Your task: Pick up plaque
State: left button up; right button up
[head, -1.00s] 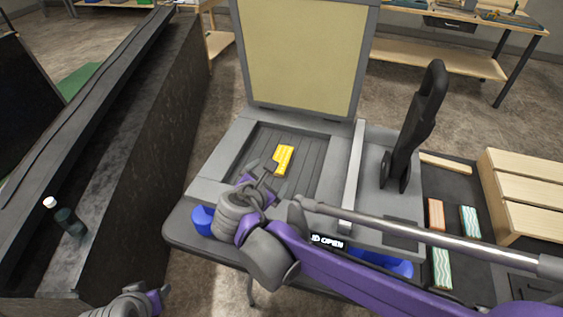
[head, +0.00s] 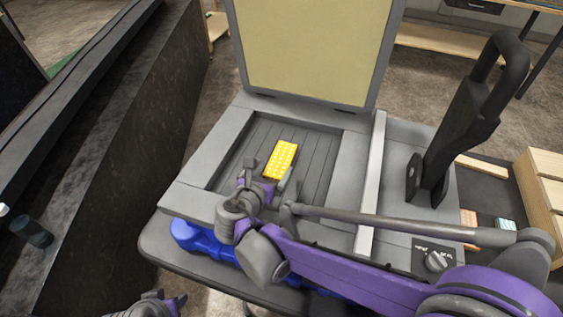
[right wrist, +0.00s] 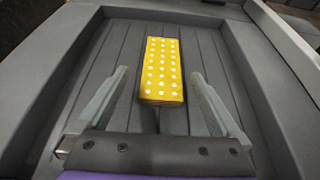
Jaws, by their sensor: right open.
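The plaque (head: 281,160) is a yellow block with rows of white dots. It lies in the grey slatted recess of the console (head: 330,213). In the right wrist view the plaque (right wrist: 161,70) lies just ahead of my right gripper, lined up between its fingers. My right gripper (head: 265,180) is open and empty, its fingertips close to the near end of the plaque; in the right wrist view the fingers (right wrist: 160,85) stand wide apart. My left gripper (head: 175,302) is at the bottom edge of the head view, partly cut off; its jaw state is unclear.
A raised lid panel (head: 310,45) stands behind the recess. A black upright handle (head: 465,125) and a light grey bar (head: 370,185) are to the right. A dark counter (head: 120,140) runs along the left with a bottle (head: 32,231). Wooden blocks lie far right.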

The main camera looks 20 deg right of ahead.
aim_at(282, 157)
jog(key=x, duration=0.7)
jog(key=shift+d, duration=0.25)
jog(key=c, duration=1.4)
jog(key=shift+o, duration=0.2)
jog(key=shift+r, duration=0.1)
